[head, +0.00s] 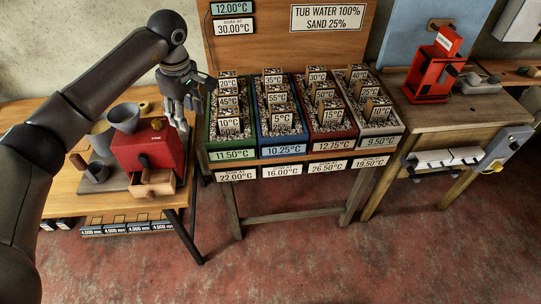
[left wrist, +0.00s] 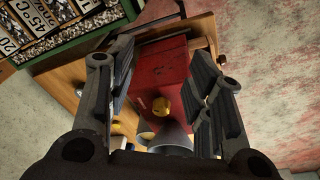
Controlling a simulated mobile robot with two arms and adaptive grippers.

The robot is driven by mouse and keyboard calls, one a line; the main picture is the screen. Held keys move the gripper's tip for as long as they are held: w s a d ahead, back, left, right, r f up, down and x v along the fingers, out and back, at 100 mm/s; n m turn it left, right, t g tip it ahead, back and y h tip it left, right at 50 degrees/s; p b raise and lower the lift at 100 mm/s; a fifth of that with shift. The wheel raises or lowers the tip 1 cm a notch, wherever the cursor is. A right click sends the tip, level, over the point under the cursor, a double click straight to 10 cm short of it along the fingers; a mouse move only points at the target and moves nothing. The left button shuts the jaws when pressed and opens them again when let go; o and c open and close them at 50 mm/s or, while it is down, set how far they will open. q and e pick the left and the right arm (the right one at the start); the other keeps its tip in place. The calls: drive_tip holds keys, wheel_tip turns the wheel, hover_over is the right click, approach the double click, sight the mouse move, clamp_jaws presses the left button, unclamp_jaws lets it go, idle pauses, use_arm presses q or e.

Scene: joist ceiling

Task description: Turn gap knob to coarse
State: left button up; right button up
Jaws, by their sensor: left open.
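A red mill box (head: 148,150) with a small label on its front stands on the left table. A brass knob (head: 157,125) sits on its top, and I take it to be the gap knob. In the left wrist view the red box (left wrist: 160,68) and the knob (left wrist: 161,106) show between the spread fingers. My left gripper (head: 181,117) is open and empty, fingers down, to the right of the knob in the head view. It looks apart from the knob; its height above the box is hard to tell. I cannot read the knob's setting. My right gripper is out of view.
A grey hopper (head: 124,117) stands at the box's back left, and a wooden drawer (head: 153,183) sticks out in front. The planter stand with the green tray (head: 228,144) is close to the gripper's right. A red device (head: 430,78) stands on the right bench.

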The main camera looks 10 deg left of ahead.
use_arm(q)
drive_tip(key=d+f+n+h, duration=0.6)
drive_tip(key=d+h, duration=0.1)
drive_tip(key=d, duration=0.3)
drive_tip(key=d+f+n+t+h+p, duration=0.1)
drive_tip(key=d+f+n+h, duration=0.6)
drive_tip(key=d, duration=0.4)
drive_tip(key=shift+s+d+t+p, duration=0.2)
drive_tip(key=shift+s+t+p, duration=0.1)
drive_tip(key=shift+s, duration=0.15)
drive_tip(key=shift+f, duration=0.1)
